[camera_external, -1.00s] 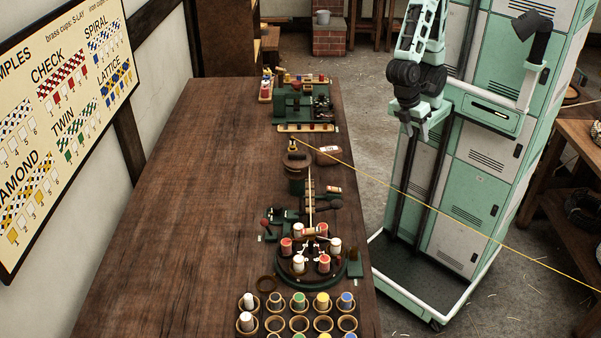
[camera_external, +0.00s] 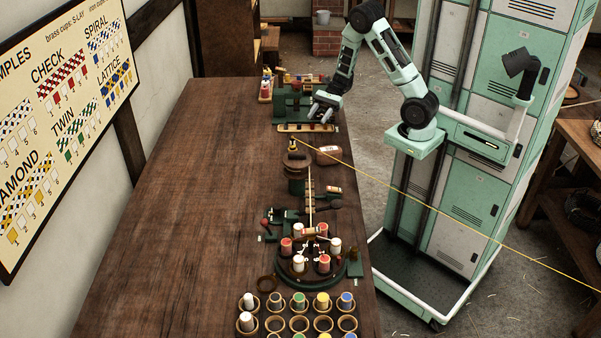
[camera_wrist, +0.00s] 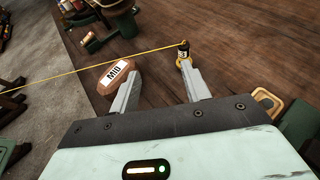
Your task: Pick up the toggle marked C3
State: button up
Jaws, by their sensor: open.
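No mark reading C3 is legible in either view, so I cannot tell for certain which piece is the toggle. A small dark and yellow piece with a pale label (camera_wrist: 183,52) stands at the end of the yellow cord, just past my right fingertip in the wrist view; its mark is too small to read. It also shows in the external view (camera_external: 293,145). My gripper (camera_external: 322,115) is open and empty, above the table by the shallow wooden tray (camera_external: 283,128). Its two fingers show spread apart in the wrist view (camera_wrist: 160,79).
A wooden block marked MID (camera_wrist: 117,76) lies beyond my left finger. A green machine (camera_external: 290,103) stands beside my gripper. A round bobbin stand (camera_external: 290,277) and several cups are nearer the camera. The table's left side is clear.

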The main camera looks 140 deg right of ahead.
aim_at(292, 149)
jog(key=s+d+f+m+h, duration=0.1)
jog(key=s+d+m+h, duration=0.1)
jog(key=s+d, duration=0.1)
jog(key=shift+t, duration=0.3)
jog(key=x, duration=0.5)
jog(key=p+x, duration=0.1)
jog(key=x, duration=1.1)
jog(key=shift+s+f+p, duration=0.15)
jog(key=shift+f+p, duration=0.15)
jog(key=shift+p, duration=0.05)
jog(key=shift+c, duration=0.4)
grip_shut()
